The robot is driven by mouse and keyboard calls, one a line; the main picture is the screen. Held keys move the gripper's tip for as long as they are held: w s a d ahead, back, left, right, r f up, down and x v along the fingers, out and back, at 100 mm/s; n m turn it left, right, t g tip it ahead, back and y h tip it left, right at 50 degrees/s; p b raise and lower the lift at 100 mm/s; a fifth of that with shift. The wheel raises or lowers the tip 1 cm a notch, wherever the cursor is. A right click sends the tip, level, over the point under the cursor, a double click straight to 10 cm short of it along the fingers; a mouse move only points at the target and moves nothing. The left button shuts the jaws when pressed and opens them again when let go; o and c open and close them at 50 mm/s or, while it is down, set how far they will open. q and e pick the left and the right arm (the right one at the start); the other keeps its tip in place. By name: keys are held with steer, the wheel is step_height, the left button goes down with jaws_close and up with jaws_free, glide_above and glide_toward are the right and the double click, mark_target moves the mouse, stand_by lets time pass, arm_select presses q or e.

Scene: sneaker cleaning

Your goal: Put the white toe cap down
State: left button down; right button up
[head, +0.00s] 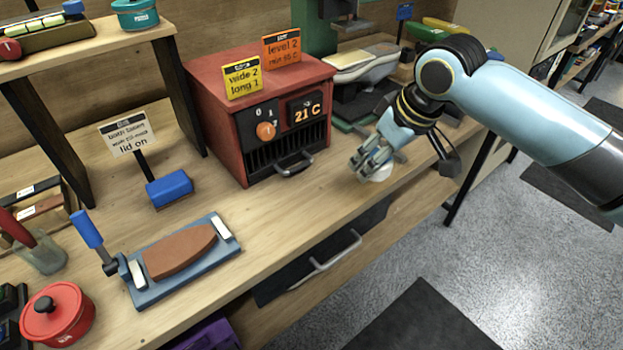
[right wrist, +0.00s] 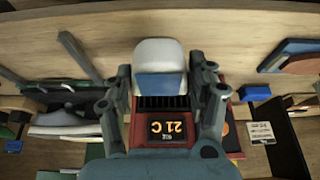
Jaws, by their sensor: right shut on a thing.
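The white toe cap (head: 378,174) shows as a small pale rounded shape under the fingers of my right gripper (head: 368,163). In the right wrist view the toe cap (right wrist: 158,52) sits between the two fingers of the gripper (right wrist: 160,85), with a blue patch on its near part. The gripper is shut on it. It is low over the bench, right of the red heater box, close to the front edge; I cannot tell whether it touches the wood. My left gripper is not in view.
The red heater box (head: 230,130) reads 21 C and has a front handle. A green-framed stand (head: 352,100) holding a pale shoe is behind the gripper. A blue clamp board (head: 190,262) with a brown sole lies left. Bare bench (head: 300,205) lies between.

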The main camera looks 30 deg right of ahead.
glide_above(315, 190)
steer(key=s, duration=0.2)
steer(key=f, duration=0.6)
steer(key=shift+w+d, duration=0.15)
steer(key=shift+w, duration=0.05)
steer(key=shift+f, duration=2.15)
steer(key=shift+f, duration=0.1)
steer(key=o, duration=1.2)
steer(key=shift+c, duration=0.2)
steer(key=shift+r, duration=0.45)
steer(key=v, duration=1.1)
steer(key=shift+s+r+p, duration=0.15)
steer(key=shift+s+p, duration=0.05)
steer(key=shift+p, duration=0.25)
